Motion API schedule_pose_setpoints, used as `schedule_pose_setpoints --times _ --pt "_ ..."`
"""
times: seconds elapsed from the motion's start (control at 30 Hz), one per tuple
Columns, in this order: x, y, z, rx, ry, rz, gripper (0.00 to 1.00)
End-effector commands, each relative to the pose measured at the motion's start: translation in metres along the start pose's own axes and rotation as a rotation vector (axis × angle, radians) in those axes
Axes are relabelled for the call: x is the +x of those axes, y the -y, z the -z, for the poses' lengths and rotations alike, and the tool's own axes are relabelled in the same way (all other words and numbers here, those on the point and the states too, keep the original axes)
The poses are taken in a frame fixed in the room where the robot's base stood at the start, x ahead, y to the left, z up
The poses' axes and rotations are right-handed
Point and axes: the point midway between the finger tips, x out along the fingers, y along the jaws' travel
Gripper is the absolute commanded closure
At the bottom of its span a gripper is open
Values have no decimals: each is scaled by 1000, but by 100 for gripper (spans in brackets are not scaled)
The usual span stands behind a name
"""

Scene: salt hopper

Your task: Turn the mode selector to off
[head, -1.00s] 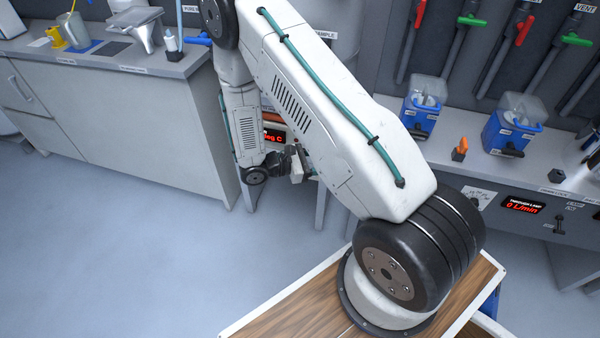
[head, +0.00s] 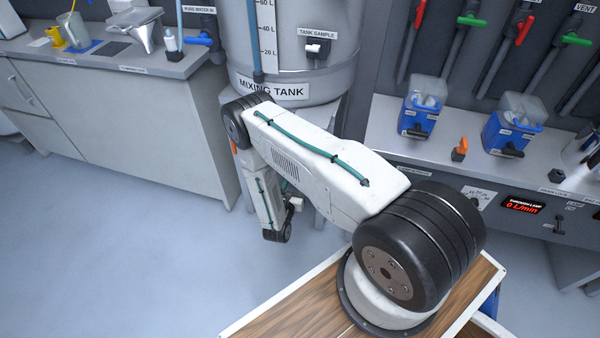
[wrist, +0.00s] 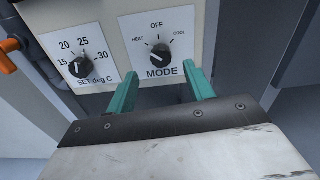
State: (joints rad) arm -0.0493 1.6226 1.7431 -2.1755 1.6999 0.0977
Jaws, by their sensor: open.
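The mode selector (wrist: 161,53) is a black knob on a white plate in the wrist view, marked HEAT, OFF and COOL. Its pointer seems turned to the upper left, toward HEAT. My gripper (wrist: 161,74) is open, with one teal finger on each side below the knob. Nothing is between the fingers, and they look apart from the knob. In the head view my arm hides the panel with the selector.
A SET deg C knob (wrist: 80,67) sits left of the selector. An orange handle (wrist: 8,46) is at the far left. In the head view the mixing tank (head: 290,60) stands behind my arm, with a counter (head: 130,110) to the left and open floor in front.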

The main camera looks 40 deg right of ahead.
Motion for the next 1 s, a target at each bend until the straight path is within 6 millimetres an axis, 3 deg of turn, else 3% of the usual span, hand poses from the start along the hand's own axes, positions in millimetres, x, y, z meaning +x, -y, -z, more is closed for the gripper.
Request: schedule_pose_setpoints --times 0.33,0.73,0.77,0.9,1.0 --pt "53 1 0 0 0 5 47" --pt "63 1 0 -1 -1 3 47" --pt "63 1 0 -1 -1 3 53" --pt "63 1 0 -1 -1 3 92" --pt "63 1 0 -1 -1 3 92"
